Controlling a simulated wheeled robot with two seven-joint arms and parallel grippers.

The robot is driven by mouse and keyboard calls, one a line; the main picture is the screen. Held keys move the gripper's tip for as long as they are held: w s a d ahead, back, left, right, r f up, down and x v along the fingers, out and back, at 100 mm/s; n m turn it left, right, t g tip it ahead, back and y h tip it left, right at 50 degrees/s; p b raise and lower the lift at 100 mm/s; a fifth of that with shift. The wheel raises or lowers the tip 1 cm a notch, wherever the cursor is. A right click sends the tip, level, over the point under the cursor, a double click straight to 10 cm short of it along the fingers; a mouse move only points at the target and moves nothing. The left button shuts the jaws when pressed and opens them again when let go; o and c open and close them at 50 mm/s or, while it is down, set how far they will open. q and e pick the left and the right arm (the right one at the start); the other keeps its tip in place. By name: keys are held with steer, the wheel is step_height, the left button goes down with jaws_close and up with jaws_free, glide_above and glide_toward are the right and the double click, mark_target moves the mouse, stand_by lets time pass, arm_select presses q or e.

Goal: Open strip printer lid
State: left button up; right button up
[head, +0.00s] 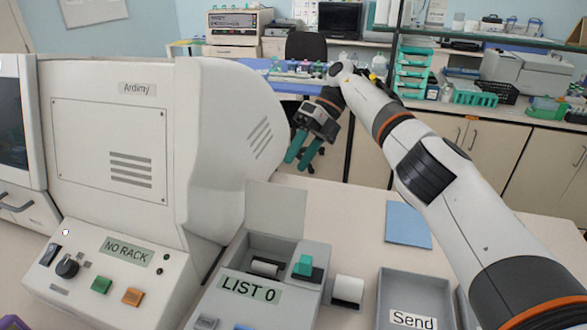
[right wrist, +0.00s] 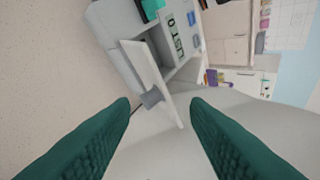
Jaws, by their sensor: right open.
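The strip printer (head: 262,290) is a grey box with a green "LIST 0" display, in the lower middle of the head view. Its lid (head: 275,210) stands raised, roughly upright, at the back edge, and a white paper roll (head: 265,267) shows in the open bay. My right gripper (head: 298,160), with green fingers, is open and empty above and behind the lid. In the right wrist view the lid (right wrist: 152,75) shows edge-on beyond the gap between the fingers, seemingly apart from them. A purple piece (head: 12,322) at the lower left corner may be my left gripper; its jaws cannot be made out.
The large white "Ardimy" machine (head: 110,150), with its "NO RACK" panel (head: 127,250), stands left of the printer. Right of it are a white roll (head: 348,290), a blue sheet (head: 408,223) and a grey "Send" tray (head: 412,285). The table behind the printer looks clear.

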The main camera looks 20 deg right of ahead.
mark_target(276, 208)
steer(key=shift+w, duration=0.2)
steer(key=shift+r+n, duration=0.1)
steer(key=shift+n, duration=0.2)
steer(key=c, duration=0.6)
steer(key=shift+a+r+n+h, duration=0.15)
steer(key=shift+n+h, duration=0.35)
steer(key=shift+n, duration=0.4)
steer(key=c, duration=0.3)
steer(key=n, duration=0.1)
steer(key=n+h, duration=0.1)
steer(key=n, duration=0.1)
steer(key=n+t, duration=0.1)
steer(key=shift+w+a+r+n+h, duration=0.3)
steer(key=shift+w+a+n+h, duration=0.1)
jaws_close()
steer(key=a+f+n+t+h+p, duration=0.3)
steer(key=f+n+t+h+p, duration=0.1)
steer(key=n, duration=1.3)
steer(key=shift+f+h+p, duration=0.55)
steer(key=shift+f+h, duration=0.25)
steer(key=shift+f, duration=0.4)
